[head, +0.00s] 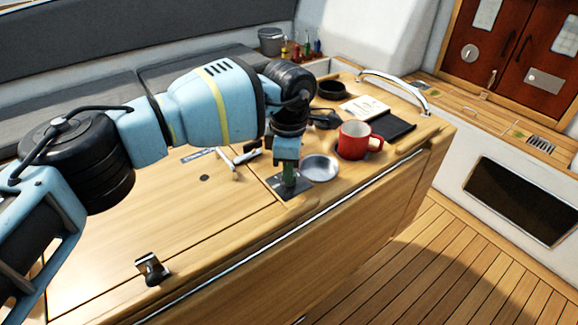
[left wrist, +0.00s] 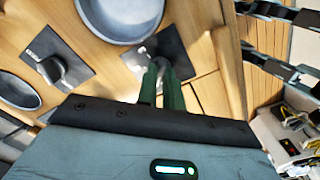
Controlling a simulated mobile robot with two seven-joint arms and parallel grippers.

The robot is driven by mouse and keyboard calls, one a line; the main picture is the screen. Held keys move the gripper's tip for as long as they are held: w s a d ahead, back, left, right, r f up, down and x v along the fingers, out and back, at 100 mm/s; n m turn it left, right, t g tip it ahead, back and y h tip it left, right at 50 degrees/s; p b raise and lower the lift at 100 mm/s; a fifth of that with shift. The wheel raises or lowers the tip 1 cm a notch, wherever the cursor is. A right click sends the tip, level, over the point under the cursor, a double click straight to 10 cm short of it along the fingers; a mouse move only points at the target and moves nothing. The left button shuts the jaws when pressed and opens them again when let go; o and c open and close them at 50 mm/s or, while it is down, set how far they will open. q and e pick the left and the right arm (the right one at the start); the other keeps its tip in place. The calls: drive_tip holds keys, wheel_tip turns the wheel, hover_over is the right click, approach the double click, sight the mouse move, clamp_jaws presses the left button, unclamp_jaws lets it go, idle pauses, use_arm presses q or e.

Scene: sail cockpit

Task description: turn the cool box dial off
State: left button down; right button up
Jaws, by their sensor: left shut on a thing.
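The cool box dial's dark square plate (head: 303,193) lies on the wooden top of the locker, just left of a round silver dish (head: 320,168). My left gripper (head: 289,180) points down at this plate, with its green fingers close together. In the left wrist view, the fingers (left wrist: 162,85) reach the dark plate (left wrist: 180,45) and are shut on the dial's knob, which they mostly hide. The dial's setting and any markings cannot be read. My right gripper is not in view.
A second dark plate with a knob (left wrist: 57,68) lies near the dish in the left wrist view. A red mug (head: 353,140), a black pad (head: 393,127) and a metal rail (head: 400,88) are to the right. A metal latch (head: 150,268) stands at the front left.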

use_arm(q)
drive_tip(key=n+p, duration=0.1)
drive_tip(key=n, duration=0.2)
drive_tip(key=shift+n, duration=1)
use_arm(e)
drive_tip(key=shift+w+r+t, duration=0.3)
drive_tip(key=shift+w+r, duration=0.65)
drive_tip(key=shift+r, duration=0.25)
use_arm(q)
drive_tip(key=shift+n, duration=0.3)
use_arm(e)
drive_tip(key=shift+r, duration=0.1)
use_arm(q)
drive_tip(key=shift+f, duration=0.1)
drive_tip(key=c, duration=1.5)
unclamp_jaws()
drive_tip(key=shift+c, duration=0.2)
wheel_tip(320, 180, up, 7)
drive_tip(key=shift+r, duration=0.45)
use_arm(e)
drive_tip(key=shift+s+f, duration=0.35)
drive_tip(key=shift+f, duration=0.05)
